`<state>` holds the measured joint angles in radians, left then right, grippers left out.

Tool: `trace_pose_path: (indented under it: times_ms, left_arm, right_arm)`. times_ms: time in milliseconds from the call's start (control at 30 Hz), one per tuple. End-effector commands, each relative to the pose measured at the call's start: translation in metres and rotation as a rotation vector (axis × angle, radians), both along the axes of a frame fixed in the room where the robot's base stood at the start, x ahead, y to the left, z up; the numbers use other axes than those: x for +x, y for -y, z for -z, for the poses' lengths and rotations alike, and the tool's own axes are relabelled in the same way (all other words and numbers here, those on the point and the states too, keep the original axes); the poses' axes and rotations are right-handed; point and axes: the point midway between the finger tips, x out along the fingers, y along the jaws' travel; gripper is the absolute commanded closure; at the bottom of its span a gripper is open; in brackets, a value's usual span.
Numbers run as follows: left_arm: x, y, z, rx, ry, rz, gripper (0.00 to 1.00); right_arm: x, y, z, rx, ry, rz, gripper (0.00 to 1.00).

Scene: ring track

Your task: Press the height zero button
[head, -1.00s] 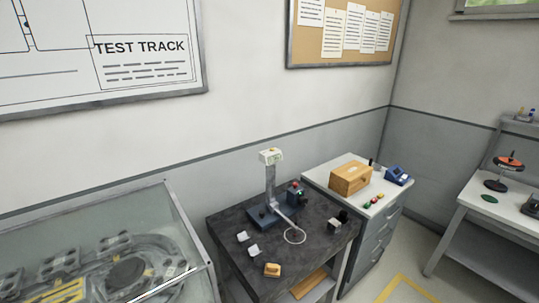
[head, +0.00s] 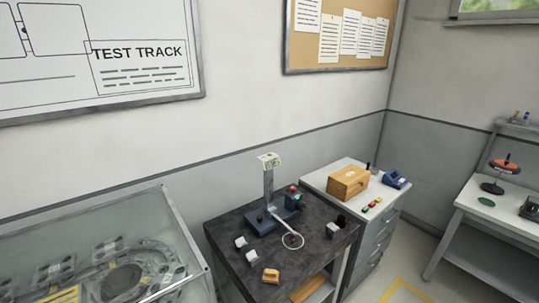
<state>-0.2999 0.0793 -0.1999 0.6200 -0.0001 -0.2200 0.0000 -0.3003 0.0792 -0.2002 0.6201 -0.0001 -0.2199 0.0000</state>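A height gauge (head: 268,192) stands on the dark table (head: 230,222). It has a dark blue base, an upright grey column and a pale head box (head: 269,161) with a small greenish display on top. An arm from it reaches down toward a white ring (head: 293,240) on the table. The zero button is too small to make out for certain. A red button (head: 293,188) shows on a dark blue box behind the column; I cannot tell what it does. Neither of my grippers is in view.
A white-topped drawer cabinet (head: 327,181) with a wooden box (head: 348,183) stands right. A glass-covered track case (head: 178,228) stands left. Floor is clear at right.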

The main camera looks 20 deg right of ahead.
Motion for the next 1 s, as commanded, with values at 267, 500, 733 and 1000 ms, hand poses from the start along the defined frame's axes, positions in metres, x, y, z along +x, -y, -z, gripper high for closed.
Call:
trace_pose_path:
  times_ms: [267, 500, 733, 1000]
  left_arm:
    - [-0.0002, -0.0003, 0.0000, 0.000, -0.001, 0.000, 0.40]
    - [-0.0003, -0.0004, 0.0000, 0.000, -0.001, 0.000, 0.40]
    - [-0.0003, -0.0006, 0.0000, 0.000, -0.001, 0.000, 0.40]
    - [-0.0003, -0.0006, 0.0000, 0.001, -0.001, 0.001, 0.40]
  right_arm:
    - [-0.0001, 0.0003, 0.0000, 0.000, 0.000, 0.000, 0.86]
    - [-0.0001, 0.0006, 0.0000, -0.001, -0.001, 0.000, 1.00]
    - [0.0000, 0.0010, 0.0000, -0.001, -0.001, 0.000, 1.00]
    - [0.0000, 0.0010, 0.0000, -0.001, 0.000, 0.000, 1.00]
